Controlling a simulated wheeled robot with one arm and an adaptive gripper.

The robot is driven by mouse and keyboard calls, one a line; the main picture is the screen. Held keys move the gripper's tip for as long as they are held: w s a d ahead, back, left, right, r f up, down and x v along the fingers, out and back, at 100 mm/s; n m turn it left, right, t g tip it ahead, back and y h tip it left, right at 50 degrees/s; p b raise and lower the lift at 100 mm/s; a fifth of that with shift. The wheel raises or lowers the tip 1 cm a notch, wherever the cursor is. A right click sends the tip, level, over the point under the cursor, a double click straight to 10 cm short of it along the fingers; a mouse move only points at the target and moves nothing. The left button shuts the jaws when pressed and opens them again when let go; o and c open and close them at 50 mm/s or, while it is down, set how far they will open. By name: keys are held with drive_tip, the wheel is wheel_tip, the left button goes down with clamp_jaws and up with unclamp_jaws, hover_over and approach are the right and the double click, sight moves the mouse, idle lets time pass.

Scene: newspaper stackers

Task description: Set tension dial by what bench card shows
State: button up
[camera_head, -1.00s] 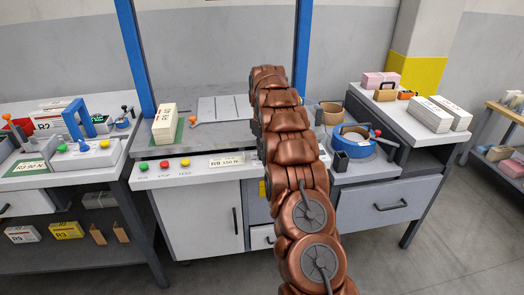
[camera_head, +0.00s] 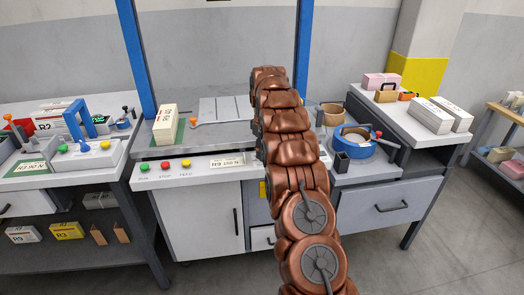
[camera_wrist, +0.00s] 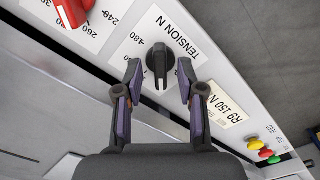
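The black tension dial (camera_wrist: 158,65) sits in the wrist view beside the printed words "TENSION N". A scale number 180 shows near it; the fingers hide part of its scale, and I cannot read its setting. My gripper (camera_wrist: 158,78) is open, with one finger on each side of the dial and visible gaps; I cannot tell its height above the panel. The bench card (camera_wrist: 228,112) reads "R9 150 N" and lies right of the dial. The card (camera_head: 227,161) also shows on the bench's front edge in the head view, where my arm hides the dial and gripper.
A red knob (camera_wrist: 72,12) with scale numbers 240 and 260 is at the wrist view's upper left. Red, yellow and green buttons (camera_head: 164,165) line the bench front. The left bench has another card (camera_head: 30,167). A blue ring-shaped holder (camera_head: 360,148) stands right of my arm.

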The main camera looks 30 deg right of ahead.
drive_tip(key=shift+r, duration=0.1)
drive_tip(key=shift+r, duration=3.6)
